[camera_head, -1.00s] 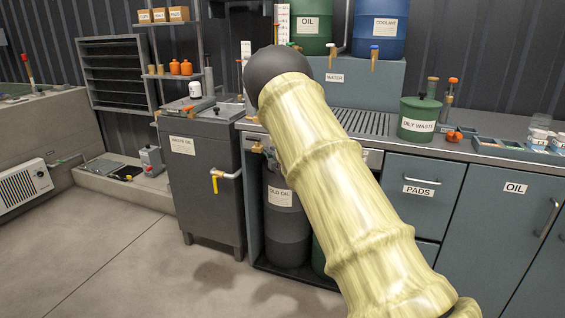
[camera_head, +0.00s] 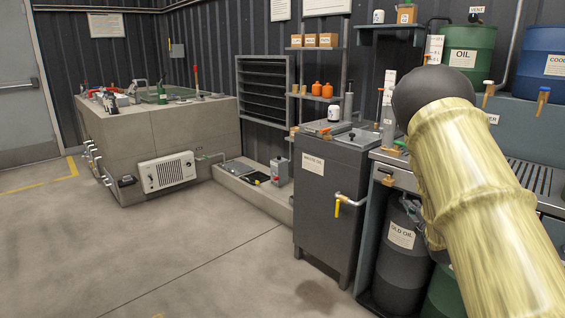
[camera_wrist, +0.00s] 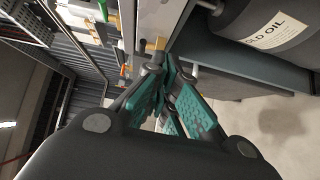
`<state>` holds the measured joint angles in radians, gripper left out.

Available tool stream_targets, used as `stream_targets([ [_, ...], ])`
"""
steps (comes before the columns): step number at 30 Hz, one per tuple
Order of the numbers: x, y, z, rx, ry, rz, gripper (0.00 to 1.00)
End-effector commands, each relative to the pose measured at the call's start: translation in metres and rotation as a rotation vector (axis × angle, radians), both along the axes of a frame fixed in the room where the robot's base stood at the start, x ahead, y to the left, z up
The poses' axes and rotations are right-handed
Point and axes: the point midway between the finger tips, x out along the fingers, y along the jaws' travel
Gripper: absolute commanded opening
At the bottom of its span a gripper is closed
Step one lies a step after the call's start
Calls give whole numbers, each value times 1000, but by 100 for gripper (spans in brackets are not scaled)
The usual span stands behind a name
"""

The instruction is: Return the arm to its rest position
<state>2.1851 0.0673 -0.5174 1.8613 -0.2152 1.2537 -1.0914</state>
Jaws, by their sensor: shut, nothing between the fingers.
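My arm (camera_head: 475,190) shows in the head view as a pale yellow, ribbed limb. It rises from the lower right to a dark rounded joint (camera_head: 433,92), in front of the workbench. The dark old oil drum (camera_wrist: 265,38) is close by, to the upper right of the fingers in that view.
The grey waste oil cabinet (camera_head: 332,215) with a yellow-handled tap stands left of the arm. The old oil drum (camera_head: 400,265) sits under the bench. A concrete block (camera_head: 150,135) stands at the back left. The floor (camera_head: 170,265) at front left is clear.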

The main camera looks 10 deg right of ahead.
Motion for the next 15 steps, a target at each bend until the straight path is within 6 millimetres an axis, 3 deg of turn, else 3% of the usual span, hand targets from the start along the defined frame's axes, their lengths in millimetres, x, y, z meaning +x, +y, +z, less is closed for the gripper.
stream_targets([
  [8,-51,41,-123,279,189,-74,0],
  [15,-124,89,-230,551,379,-193,0],
])
